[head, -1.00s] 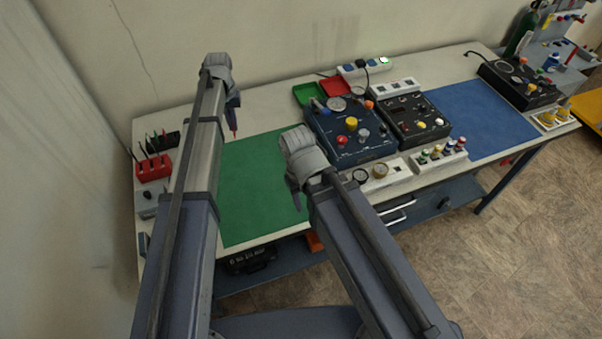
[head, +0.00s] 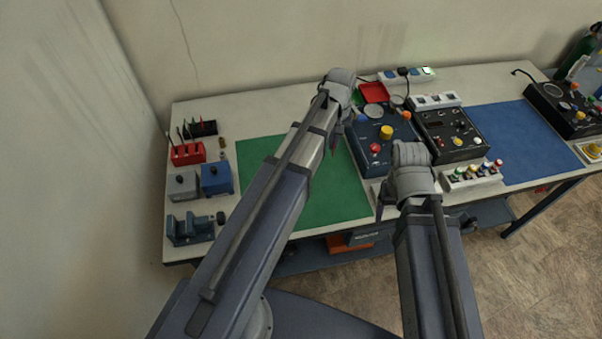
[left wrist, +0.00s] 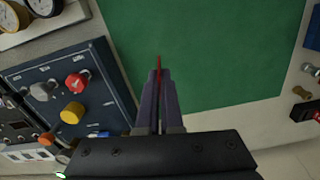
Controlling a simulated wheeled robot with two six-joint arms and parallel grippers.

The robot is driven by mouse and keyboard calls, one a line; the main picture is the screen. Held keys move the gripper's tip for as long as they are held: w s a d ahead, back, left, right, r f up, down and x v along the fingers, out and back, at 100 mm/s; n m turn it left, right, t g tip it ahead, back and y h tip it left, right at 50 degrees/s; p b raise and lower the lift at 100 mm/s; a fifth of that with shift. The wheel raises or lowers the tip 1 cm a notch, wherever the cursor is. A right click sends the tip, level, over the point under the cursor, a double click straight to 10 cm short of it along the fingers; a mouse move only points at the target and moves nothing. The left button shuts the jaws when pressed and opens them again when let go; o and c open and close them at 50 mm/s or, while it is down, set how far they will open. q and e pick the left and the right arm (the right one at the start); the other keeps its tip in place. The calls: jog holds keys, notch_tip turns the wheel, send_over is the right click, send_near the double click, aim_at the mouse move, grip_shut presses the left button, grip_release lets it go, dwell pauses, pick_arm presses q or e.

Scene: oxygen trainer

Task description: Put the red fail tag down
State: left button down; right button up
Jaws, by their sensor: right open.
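The red fail tag (left wrist: 159,63) shows edge-on as a thin red strip between the fingertips in the left wrist view. My left gripper (left wrist: 160,82) is shut on it, above the green mat (left wrist: 215,45). In the head view my left gripper (head: 337,137) is over the mat's back right edge, beside the blue trainer box (head: 366,133). I cannot make out the tag there. My right gripper (head: 384,200) is open in front of the blue trainer box. Its fingers are partly hidden by the wrist.
A red tray (head: 374,92) lies behind the trainer box. A black panel box (head: 452,133) and a blue mat (head: 520,140) are to the right. A red rack (head: 187,153), small boxes and a vise (head: 190,228) line the left edge. The green mat's visible surface is clear.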

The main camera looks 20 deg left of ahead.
pick_arm(q)
jog(key=s+n, duration=0.2)
jog(key=s, duration=0.2)
notch_tip(320, 180, down, 10)
jog(key=b, duration=0.9)
jog(key=shift+a+r+b, duration=0.15)
jog(key=shift+r+b, duration=0.1)
jog(key=shift+b, duration=0.15)
jog(key=c, duration=1.5)
grip_release()
jog(key=shift+f, duration=0.25)
jog(key=shift+c, duration=0.2)
jog(key=o, duration=0.5)
jog(key=shift+r, duration=0.1)
jog(key=shift+c, duration=0.2)
notch_tip(320, 180, up, 12)
jog(key=p, duration=1.2)
jog(key=shift+r, duration=0.2)
jog(key=s+d+m+y, duration=0.1)
jog(key=s+d+m, duration=0.9)
jog(key=s, duration=0.4)
jog(key=shift+m, duration=0.4)
